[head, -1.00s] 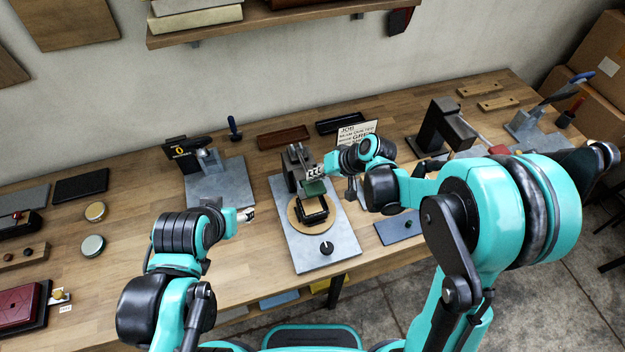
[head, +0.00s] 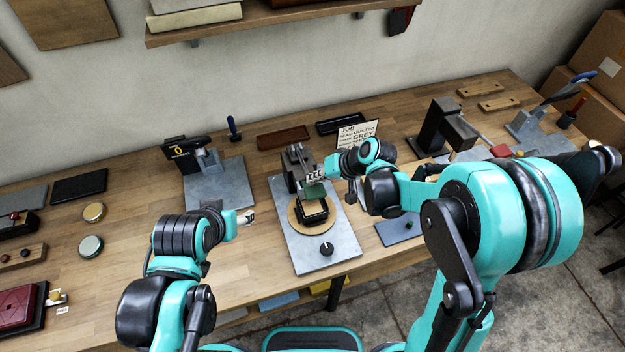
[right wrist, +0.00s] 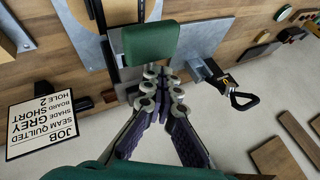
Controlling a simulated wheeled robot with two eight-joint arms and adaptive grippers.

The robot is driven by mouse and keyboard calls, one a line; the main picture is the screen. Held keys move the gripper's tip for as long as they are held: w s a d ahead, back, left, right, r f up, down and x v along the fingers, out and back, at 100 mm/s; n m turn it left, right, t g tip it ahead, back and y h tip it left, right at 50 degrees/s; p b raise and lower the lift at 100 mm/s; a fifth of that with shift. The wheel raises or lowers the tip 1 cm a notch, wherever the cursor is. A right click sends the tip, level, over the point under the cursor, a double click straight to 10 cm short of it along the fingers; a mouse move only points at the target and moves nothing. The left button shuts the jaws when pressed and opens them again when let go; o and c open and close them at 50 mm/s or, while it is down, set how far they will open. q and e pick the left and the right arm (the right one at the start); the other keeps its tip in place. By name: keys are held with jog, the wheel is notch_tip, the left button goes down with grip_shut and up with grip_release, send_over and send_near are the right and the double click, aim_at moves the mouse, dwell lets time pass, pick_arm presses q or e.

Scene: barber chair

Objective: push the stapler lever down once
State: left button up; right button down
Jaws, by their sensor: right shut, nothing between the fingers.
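The central bench device (head: 328,263), which looks like the stapler, has a grey base plate, a dark upright at the back and a round wooden disc (head: 293,221) with a black frame. A green pad (head: 315,189) sits above the disc, apparently the lever's end. My right gripper (head: 317,176) is shut and empty, right at the pad. In the right wrist view the closed fingertips (right wrist: 159,84) are at the green pad's (right wrist: 152,43) edge; whether they touch it I cannot tell. My left gripper (head: 246,217) is left of the device, its fingers too small to read.
A job card (head: 358,133) stands behind my right gripper. A clamp-like tool (head: 208,160) on a grey plate is at left, a black press (head: 443,128) at right, and a blue-handled lever tool (head: 560,92) farther right. Bare wood lies left of the central device.

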jog(key=shift+s+f+b, duration=0.1)
jog(key=shift+f+b, duration=0.35)
jog(key=shift+f, duration=0.05)
dwell(0.3)
jog(key=shift+r, duration=0.15)
dwell(0.5)
jog(key=shift+w+r+p, duration=0.15)
jog(key=shift+r+p, duration=0.5)
jog(key=shift+r, duration=0.3)
jog(key=shift+w+r+p, duration=0.15)
jog(key=shift+r+p, duration=0.5)
jog(key=shift+r, duration=0.25)
jog(key=shift+a, duration=0.1)
jog(key=r+p, duration=0.2)
jog(key=r, duration=0.1)
jog(key=r+p, duration=0.1)
jog(key=r, duration=0.1)
jog(key=shift+w+a, duration=0.1)
jog(key=shift+w, duration=0.3)
